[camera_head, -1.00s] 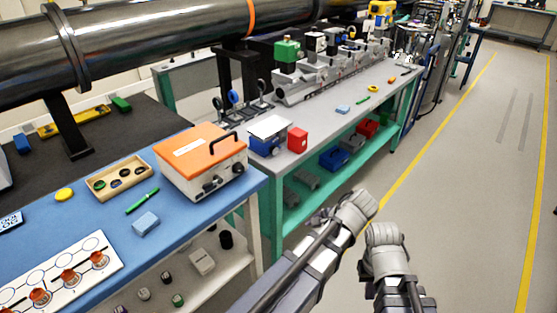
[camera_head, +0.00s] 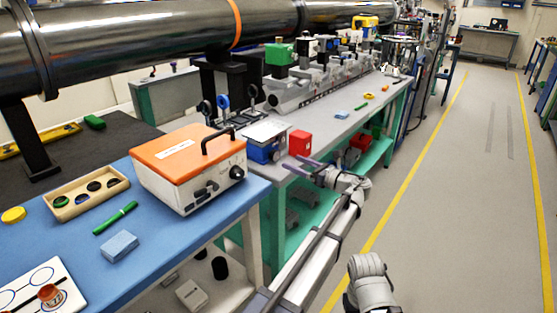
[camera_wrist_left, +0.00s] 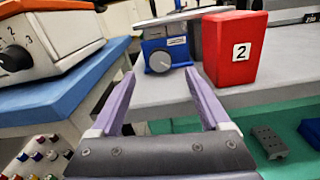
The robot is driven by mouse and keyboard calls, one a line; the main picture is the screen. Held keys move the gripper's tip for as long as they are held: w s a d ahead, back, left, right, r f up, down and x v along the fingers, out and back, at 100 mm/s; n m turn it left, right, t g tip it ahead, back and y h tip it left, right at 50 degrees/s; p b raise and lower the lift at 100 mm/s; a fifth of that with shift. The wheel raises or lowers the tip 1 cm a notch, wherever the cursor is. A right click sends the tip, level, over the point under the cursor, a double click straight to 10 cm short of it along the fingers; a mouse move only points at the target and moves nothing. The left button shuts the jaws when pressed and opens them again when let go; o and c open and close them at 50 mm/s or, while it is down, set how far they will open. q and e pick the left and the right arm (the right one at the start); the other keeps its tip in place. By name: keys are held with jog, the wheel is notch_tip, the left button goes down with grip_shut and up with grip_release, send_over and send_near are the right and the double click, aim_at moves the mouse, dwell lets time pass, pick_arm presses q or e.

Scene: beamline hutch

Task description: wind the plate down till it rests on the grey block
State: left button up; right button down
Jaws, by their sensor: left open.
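A small blue jack (camera_head: 263,150) with a pale flat plate (camera_head: 266,130) on top stands at the near end of the grey bench. In the left wrist view the jack (camera_wrist_left: 157,48) shows a round grey knob (camera_wrist_left: 160,62) on its front, and the plate (camera_wrist_left: 172,18) lies above it. My left gripper (camera_head: 292,163) is open and empty, its purple fingers short of the bench edge. In the left wrist view the knob appears between the fingertips (camera_wrist_left: 159,73), with a gap. Only part of my right arm shows.
A red box (camera_wrist_left: 233,48) marked 2 stands right beside the jack. An orange-lidded instrument (camera_head: 190,165) sits on the blue table (camera_head: 165,235) to the left. A green lower shelf (camera_wrist_left: 290,140) holds a grey brick (camera_wrist_left: 270,142). The aisle at right is clear.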

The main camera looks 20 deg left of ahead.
aim_at(277, 156)
pick_arm(q)
jog(key=x, duration=0.7)
jog(key=shift+f, duration=0.1)
grip_shut()
dwell(0.6)
